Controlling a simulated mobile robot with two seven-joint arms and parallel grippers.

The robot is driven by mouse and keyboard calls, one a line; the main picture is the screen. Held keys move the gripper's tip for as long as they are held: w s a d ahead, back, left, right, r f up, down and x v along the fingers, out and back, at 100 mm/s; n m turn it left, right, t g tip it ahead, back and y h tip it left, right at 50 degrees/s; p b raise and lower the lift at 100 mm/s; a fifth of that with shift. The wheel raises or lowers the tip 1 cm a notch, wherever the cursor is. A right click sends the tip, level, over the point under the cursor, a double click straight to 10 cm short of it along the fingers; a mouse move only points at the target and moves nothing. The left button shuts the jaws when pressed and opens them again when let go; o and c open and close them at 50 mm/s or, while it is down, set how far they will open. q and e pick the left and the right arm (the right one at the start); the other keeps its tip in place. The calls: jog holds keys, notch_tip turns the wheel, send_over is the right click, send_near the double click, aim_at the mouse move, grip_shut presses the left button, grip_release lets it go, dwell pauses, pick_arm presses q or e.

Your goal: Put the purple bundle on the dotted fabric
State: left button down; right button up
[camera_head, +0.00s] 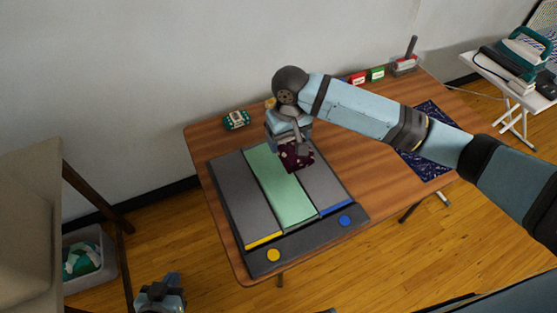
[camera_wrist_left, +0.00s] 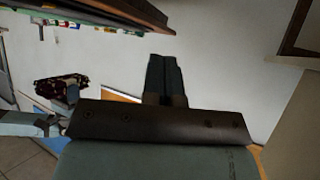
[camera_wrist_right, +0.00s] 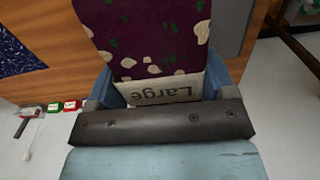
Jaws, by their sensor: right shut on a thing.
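My right gripper (camera_head: 294,142) is shut on the purple bundle (camera_head: 296,157), a dark maroon-purple folded cloth with cream and green spots. In the right wrist view the bundle (camera_wrist_right: 150,35) sits between the fingers (camera_wrist_right: 163,88), with a cream band reading "Large". A navy cloth with a pale pattern (camera_head: 436,160), possibly the dotted fabric, lies flat on the table's right part, partly behind my right arm. My left gripper (camera_head: 163,292) is shut and empty, low at the front left, away from the table.
A dark board with grey side panels (camera_head: 240,200) and a green middle panel (camera_head: 280,190) covers the wooden table's left part. A green-and-white packet (camera_head: 236,120) lies at the back. Red (camera_head: 357,78) and green (camera_head: 377,74) boxes stand along the back edge. A bin (camera_head: 90,258) stands left.

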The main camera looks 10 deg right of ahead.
aim_at(282, 190)
jog(key=shift+s+a+r+p, duration=0.25)
jog(key=shift+a+r+p, duration=0.1)
jog(key=shift+r+p, duration=0.15)
jog(key=shift+s+a+r+p, duration=0.2)
jog(key=shift+a+r+p, duration=0.2)
jog(key=shift+r, duration=0.2)
jog(key=shift+a+f, duration=0.1)
notch_tip(282, 190, down, 20)
jog(key=shift+s+f, duration=0.2)
jog(key=shift+f, duration=0.2)
jog(key=shift+s+f, duration=0.1)
jog(key=shift+f, duration=0.2)
jog(key=shift+c, duration=0.7)
jog(key=o, duration=1.1)
